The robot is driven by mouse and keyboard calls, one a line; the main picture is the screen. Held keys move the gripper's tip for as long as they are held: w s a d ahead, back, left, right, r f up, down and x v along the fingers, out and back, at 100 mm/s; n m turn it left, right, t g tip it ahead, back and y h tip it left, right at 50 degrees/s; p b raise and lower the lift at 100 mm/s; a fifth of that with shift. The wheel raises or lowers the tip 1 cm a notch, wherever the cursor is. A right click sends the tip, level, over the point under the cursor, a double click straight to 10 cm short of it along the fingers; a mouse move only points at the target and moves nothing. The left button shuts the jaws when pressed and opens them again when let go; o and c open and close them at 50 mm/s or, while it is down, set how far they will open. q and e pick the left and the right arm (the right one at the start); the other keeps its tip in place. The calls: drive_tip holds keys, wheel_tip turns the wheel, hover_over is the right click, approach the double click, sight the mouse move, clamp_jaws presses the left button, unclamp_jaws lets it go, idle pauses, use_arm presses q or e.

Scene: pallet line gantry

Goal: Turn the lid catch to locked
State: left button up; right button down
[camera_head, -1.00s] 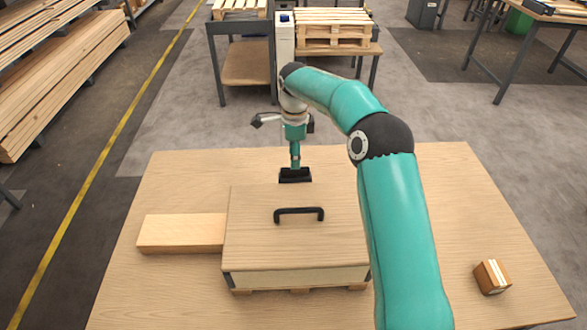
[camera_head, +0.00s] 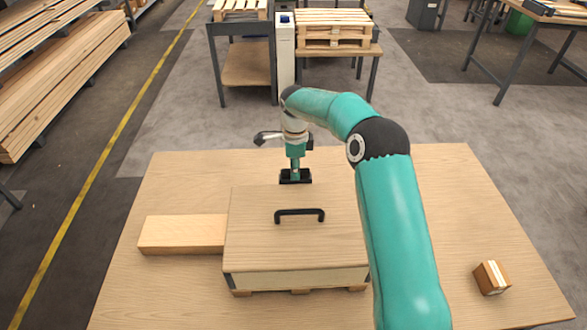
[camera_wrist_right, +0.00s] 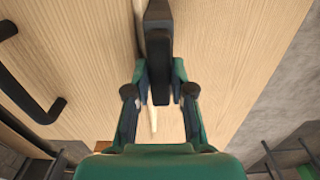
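A pale wooden crate with a flat lid (camera_head: 262,225) and a black bar handle (camera_head: 300,212) stands on the table. The lid lies down flat on it. The black lid catch (camera_head: 289,181) is at the lid's far edge, partly covered by my right gripper (camera_head: 295,172), which points down onto it. In the right wrist view, the black catch lever (camera_wrist_right: 160,85) runs between the two fingertips of the right gripper (camera_wrist_right: 160,75). Narrow gaps seem to show beside the lever, so the fingers look open around it. My left gripper is not in view.
A plain wood block (camera_head: 182,234) lies against the crate's left side. A small brown block (camera_head: 491,278) stands at the table's right. My right arm passes over the crate's right side and hides part of it. The table (camera_head: 180,180) is bare behind the block.

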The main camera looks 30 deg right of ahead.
drive_tip(key=shift+w+a+r, duration=0.1)
drive_tip(key=shift+a, duration=0.15)
drive_tip(key=shift+d, duration=0.25)
drive_tip(key=shift+n, duration=0.3)
drive_tip(key=n, duration=0.4)
drive_tip(key=shift+d+r, duration=0.1)
drive_tip(key=n, duration=0.4)
drive_tip(key=shift+w+n, duration=0.1)
drive_tip(key=shift+n, duration=0.2)
drive_tip(key=n, duration=0.4)
drive_tip(key=shift+r+n, duration=0.1)
drive_tip(key=shift+n, duration=0.2)
drive_tip(key=shift+n+p, duration=0.4)
drive_tip(key=shift+n, duration=1.7)
